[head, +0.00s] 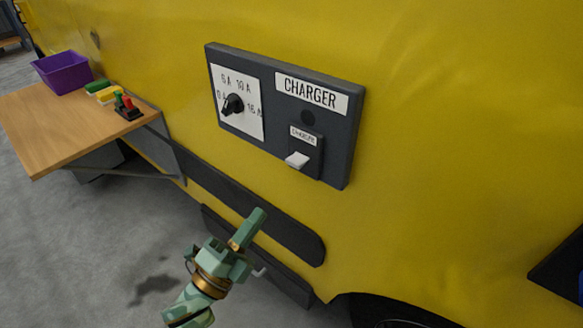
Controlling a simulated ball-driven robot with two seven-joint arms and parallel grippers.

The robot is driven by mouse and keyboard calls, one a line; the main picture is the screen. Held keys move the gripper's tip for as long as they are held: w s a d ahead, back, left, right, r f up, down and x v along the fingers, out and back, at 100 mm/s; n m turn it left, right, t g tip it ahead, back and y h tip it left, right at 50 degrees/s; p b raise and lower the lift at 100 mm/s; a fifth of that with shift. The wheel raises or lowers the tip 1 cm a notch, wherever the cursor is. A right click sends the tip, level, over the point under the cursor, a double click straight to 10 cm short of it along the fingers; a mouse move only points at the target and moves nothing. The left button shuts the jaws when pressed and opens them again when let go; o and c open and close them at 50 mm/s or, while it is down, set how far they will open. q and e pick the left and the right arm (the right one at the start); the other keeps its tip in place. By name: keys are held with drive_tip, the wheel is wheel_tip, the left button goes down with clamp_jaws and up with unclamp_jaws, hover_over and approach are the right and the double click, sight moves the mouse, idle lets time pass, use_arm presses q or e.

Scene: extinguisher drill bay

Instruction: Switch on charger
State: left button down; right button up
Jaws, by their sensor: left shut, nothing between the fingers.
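The charger panel (212,55) is a dark grey box on the yellow wall, with a white label reading CHARGER (311,94). A white switch lever (297,160) sits at its lower right, under a small label, and points outward and down. A black rotary knob (233,104) on a white dial plate with amp markings is at its left. A dark round lamp (308,117) above the switch looks unlit. My left gripper (256,218) is green, shut and empty, below the panel and apart from it. My right gripper is not in view.
A wooden shelf (65,135) at the left holds a purple bin (62,72), green and yellow blocks, and a small black item with red and green tops (127,107). Dark bumper strips (270,225) run along the yellow wall below the panel. A dark ledge (565,265) is at the right edge.

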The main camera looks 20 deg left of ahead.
sight(301, 156)
use_arm(q)
drive_tip(key=x, duration=1.2)
drive_tip(key=shift+w, duration=0.2)
drive_tip(key=shift+w+d+r+p, duration=0.1)
drive_tip(key=shift+r+p, duration=0.4)
drive_tip(key=shift+p, duration=0.45)
drive_tip(key=shift+f+g, duration=0.15)
drive_tip(key=shift+g, duration=0.15)
drive_tip(key=shift+f, duration=0.25)
